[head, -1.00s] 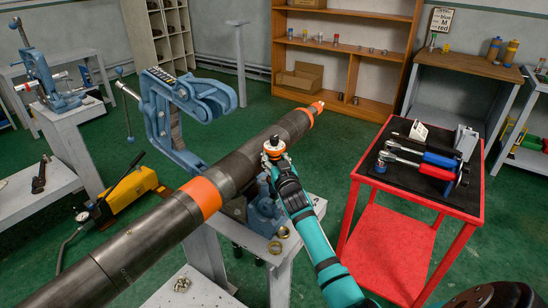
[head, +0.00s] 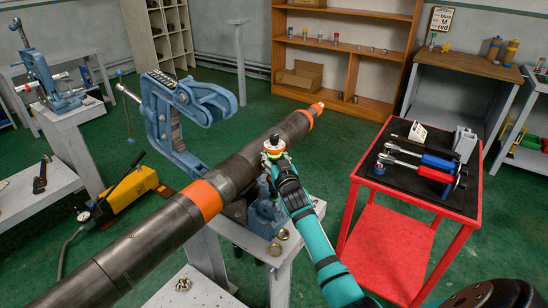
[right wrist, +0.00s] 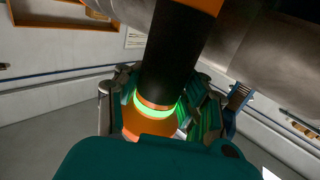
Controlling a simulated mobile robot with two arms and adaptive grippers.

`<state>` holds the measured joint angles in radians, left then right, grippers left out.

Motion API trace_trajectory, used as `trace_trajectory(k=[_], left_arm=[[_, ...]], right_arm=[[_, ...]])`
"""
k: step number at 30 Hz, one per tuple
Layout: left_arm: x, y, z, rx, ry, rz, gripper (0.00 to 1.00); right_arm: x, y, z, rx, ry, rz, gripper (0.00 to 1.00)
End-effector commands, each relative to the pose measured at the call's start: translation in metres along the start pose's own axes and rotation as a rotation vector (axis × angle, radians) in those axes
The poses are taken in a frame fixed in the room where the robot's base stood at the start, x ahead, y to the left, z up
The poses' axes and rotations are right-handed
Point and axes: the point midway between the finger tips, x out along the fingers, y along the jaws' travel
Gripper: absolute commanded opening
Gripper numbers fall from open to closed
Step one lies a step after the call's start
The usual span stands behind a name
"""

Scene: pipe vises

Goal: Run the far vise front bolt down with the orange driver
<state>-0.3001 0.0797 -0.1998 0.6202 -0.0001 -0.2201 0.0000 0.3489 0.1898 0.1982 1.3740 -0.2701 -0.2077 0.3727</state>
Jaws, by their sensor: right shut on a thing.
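A blue pipe vise (head: 160,125) stands mid-view on a grey stand, its hinged top swung up and clear of the pipe. A long dark pipe (head: 150,235) with orange bands lies across the vise base (head: 264,212). In the right wrist view the driver (right wrist: 172,60) has a black body, orange bands and a lit green ring between the fingers. The driver's working end and the front bolt are hidden. My left gripper is out of view.
A red cart (head: 385,203) at the right holds ratchets and a screwdriver on a black mat. Brass rings (head: 275,249) lie on the vise stand. A yellow hand pump (head: 130,192) is on the floor. Another blue vise (head: 50,85) stands back left.

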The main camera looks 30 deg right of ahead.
Motion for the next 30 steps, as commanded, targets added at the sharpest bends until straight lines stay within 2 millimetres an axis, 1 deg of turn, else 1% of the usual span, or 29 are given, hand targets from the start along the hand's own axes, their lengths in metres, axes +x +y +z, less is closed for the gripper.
trace_trajectory(k=[1,13,16,26,30], left_arm=[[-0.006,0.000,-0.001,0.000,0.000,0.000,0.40],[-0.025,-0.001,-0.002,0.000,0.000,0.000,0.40],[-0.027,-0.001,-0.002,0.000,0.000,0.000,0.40],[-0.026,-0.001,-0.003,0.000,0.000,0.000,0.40],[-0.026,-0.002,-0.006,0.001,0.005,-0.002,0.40]], right_arm=[[0.001,0.000,-0.011,0.000,0.011,-0.001,0.00],[0.001,0.000,-0.034,0.000,0.015,-0.001,0.00],[0.001,0.000,-0.037,0.000,0.016,-0.001,0.00],[0.001,0.000,-0.036,0.000,0.016,-0.001,0.00],[0.000,0.000,-0.036,-0.001,0.016,-0.001,0.00]])
